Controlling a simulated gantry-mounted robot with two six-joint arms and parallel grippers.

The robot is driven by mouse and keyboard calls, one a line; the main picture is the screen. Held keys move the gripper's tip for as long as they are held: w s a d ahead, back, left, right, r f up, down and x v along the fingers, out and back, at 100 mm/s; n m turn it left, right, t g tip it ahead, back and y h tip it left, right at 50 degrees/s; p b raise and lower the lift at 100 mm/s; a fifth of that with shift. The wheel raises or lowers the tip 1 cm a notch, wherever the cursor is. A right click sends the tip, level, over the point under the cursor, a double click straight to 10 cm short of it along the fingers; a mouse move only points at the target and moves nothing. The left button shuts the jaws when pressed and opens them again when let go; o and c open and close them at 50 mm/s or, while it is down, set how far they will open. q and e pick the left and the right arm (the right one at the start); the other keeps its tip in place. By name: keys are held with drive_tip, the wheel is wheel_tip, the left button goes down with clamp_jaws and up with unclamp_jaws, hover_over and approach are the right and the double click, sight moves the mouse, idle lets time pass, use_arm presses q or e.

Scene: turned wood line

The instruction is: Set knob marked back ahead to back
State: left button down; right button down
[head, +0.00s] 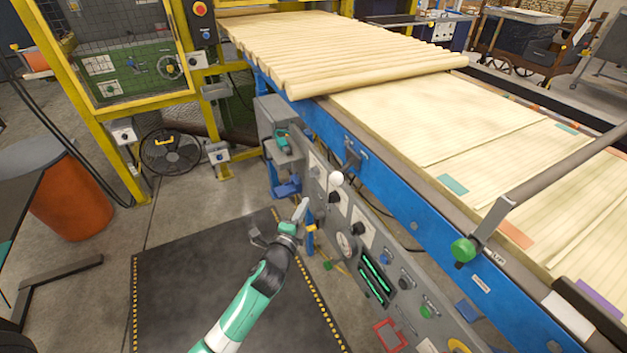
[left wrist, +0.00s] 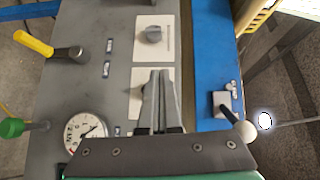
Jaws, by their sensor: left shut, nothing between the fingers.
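The grey control panel (head: 325,215) on the side of the blue-framed line carries several dark rotary knobs on pale plates. Their markings are too small to read, so I cannot tell which is marked back ahead. In the left wrist view one grey knob (left wrist: 153,35) shows whole on its plate. A second plate (left wrist: 138,80) is partly hidden behind my left gripper, with a dark knob edge (left wrist: 146,92) beside the fingers. My left gripper (head: 302,208) is shut and empty in front of the panel; its fingers also show in the left wrist view (left wrist: 163,75). My right gripper is out of view.
A white-balled lever (head: 336,178) stands out close to the fingers. A pressure gauge (left wrist: 85,132) and a yellow-handled lever (left wrist: 35,44) are on the panel. Wooden boards (head: 430,120) lie on the line above. The dark floor mat (head: 190,290) is clear.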

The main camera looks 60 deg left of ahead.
use_arm(q)
drive_tip(key=b, duration=0.6)
approach(313, 171)
drive_tip(key=w, duration=0.5)
drive_tip(key=a, duration=0.3)
drive_tip(key=shift+s+f, duration=0.15)
drive_tip(key=shift+f, duration=0.2)
drive_tip(key=shift+a, duration=0.55)
drive_tip(key=shift+r, duration=0.1)
